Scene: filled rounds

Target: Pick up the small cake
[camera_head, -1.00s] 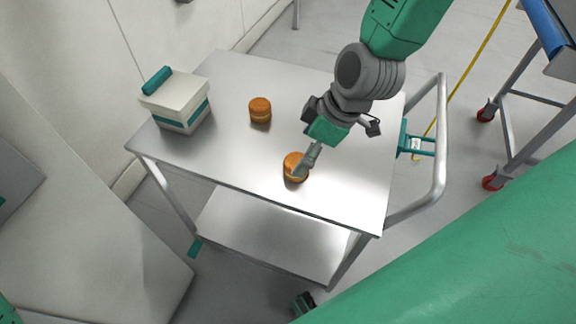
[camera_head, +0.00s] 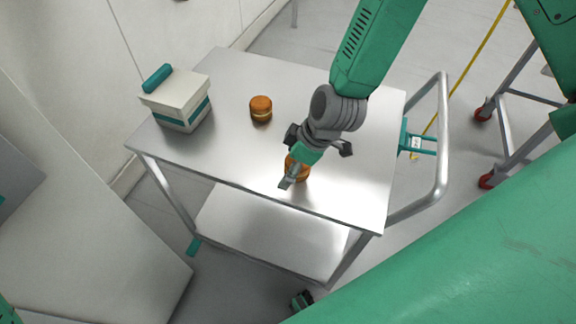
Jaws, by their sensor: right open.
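Two small round orange-brown cakes stand on the metal cart top (camera_head: 235,155). The farther small cake (camera_head: 260,108) stands clear near the middle of the top. The nearer small cake (camera_head: 303,175) is close to the front edge and partly hidden by my right gripper. My right gripper (camera_head: 288,181) is open and reaches down over the nearer cake, with its fingers at the cake's left and front side. I cannot tell whether it touches the cake. My left gripper is not in view.
A white box with a teal band and handle (camera_head: 176,100) stands at the cart's left end. A metal push handle (camera_head: 441,140) is at the right end. A lower shelf (camera_head: 270,235) lies beneath. The right part of the top is clear.

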